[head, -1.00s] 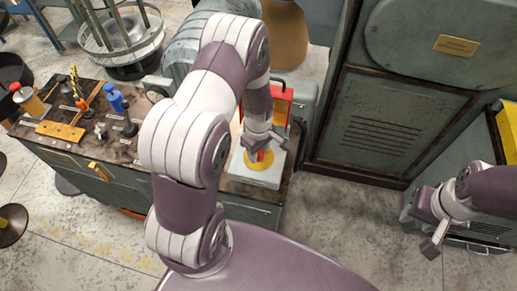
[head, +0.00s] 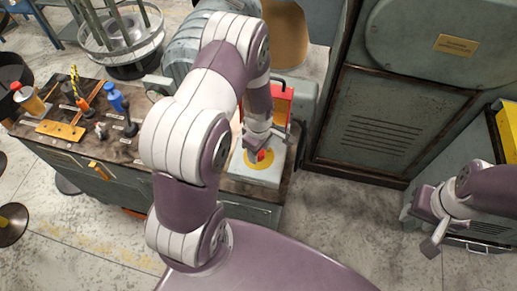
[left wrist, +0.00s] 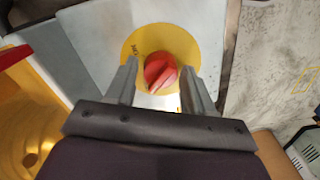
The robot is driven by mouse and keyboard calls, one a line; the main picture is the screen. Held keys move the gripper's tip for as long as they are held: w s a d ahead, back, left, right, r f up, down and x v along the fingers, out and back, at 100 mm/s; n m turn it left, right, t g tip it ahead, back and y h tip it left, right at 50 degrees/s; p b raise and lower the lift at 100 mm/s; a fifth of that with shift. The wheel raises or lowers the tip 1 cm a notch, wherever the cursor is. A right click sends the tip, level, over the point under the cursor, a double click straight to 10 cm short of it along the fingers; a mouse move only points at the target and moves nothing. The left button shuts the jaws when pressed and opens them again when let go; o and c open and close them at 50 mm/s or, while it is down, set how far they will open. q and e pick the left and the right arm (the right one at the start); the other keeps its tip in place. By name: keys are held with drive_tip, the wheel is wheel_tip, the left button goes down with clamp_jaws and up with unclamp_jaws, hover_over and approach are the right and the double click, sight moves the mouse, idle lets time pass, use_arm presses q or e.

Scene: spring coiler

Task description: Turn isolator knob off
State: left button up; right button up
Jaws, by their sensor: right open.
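The isolator knob is red (head: 262,155) and sits on a yellow disc on a pale grey box (head: 258,174) on the bench. In the left wrist view, the knob (left wrist: 160,73) has a raised grip bar tilted from upright, and a small dark label marks the disc's upper left. My left gripper (head: 256,146) is over the box at the knob. Its fingers (left wrist: 158,85) stand apart, with the knob showing between and just beyond their tips; gaps show on both sides. Whether they touch it is unclear. My right gripper (head: 430,228) is open and empty, far right.
A red and yellow part (head: 279,103) stands behind the box.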

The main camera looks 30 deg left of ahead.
use_arm(q)
drive_tip(key=shift+o, duration=0.6)
wheel_tip(320, 180, up, 13)
drive_tip(key=b, duration=0.1)
drive_tip(key=shift+f, duration=0.15)
drive_tip(key=s+d+r+m, duration=0.2)
drive_tip(key=s+m, duration=0.2)
drive_tip(key=m, duration=0.4)
drive_tip(key=s+d+r+m+t, duration=0.1)
drive_tip(key=s+d+r+m, duration=0.2)
drive_tip(key=s+m, duration=0.2)
drive_tip(key=m, duration=0.3)
drive_tip(key=shift+s+r+m, duration=0.15)
drive_tip(key=shift+s+m, duration=0.05)
drive_tip(key=shift+m, duration=0.1)
drive_tip(key=shift+s, duration=0.15)
